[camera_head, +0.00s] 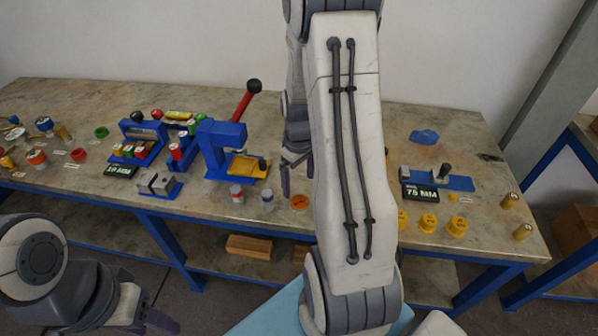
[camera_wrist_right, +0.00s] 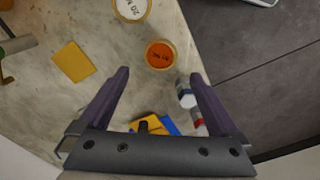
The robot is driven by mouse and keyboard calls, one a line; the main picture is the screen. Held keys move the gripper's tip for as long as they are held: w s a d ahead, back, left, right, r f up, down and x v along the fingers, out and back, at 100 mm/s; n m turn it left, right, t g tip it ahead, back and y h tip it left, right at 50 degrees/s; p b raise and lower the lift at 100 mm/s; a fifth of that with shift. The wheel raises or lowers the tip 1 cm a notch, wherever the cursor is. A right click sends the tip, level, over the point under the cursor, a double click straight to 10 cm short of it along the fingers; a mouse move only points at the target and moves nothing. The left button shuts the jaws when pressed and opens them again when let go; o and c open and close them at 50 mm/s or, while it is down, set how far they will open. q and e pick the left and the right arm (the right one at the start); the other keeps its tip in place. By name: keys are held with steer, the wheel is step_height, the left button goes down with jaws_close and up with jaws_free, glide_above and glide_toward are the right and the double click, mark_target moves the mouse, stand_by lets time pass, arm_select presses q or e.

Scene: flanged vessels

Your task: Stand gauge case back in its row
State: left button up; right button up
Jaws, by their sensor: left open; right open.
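I cannot tell for certain which item is the gauge case. Small cases with red, green and white faces (camera_head: 128,151) stand side by side at the blue rack (camera_head: 143,131) on the left part of the bench. Another red-and-white piece (camera_head: 176,152) stands to their right. My right gripper (camera_head: 297,178) is open and empty above the bench's middle, partly hidden by my arm; its open fingers show in the right wrist view (camera_wrist_right: 162,76). An orange disc (camera_wrist_right: 160,55) lies beyond the fingertips. My left gripper (camera_head: 155,310) is low at the left, off the bench.
A blue press with a red lever (camera_head: 222,140) stands left of my right gripper. Two small jars (camera_head: 237,194) (camera_head: 267,201) stand near the front edge. Yellow caps (camera_head: 428,222) and a blue fixture (camera_head: 450,182) are at the right. My arm hides the bench's centre.

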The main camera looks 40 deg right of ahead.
steer(key=s+a+r+n, duration=0.1)
steer(key=a+r, duration=0.4)
steer(key=a, duration=0.4)
steer(key=a+r+n, duration=0.2)
steer(key=a+r, duration=0.2)
steer(key=a, duration=0.5)
steer(key=s+a+r+n+y, duration=0.1)
steer(key=s+a+r, duration=0.3)
steer(key=s+a, duration=0.8)
steer(key=s+n, duration=0.1)
steer(key=s, duration=0.2)
steer(key=shift+s+a+n, duration=0.3)
steer(key=shift+a+n, duration=0.1)
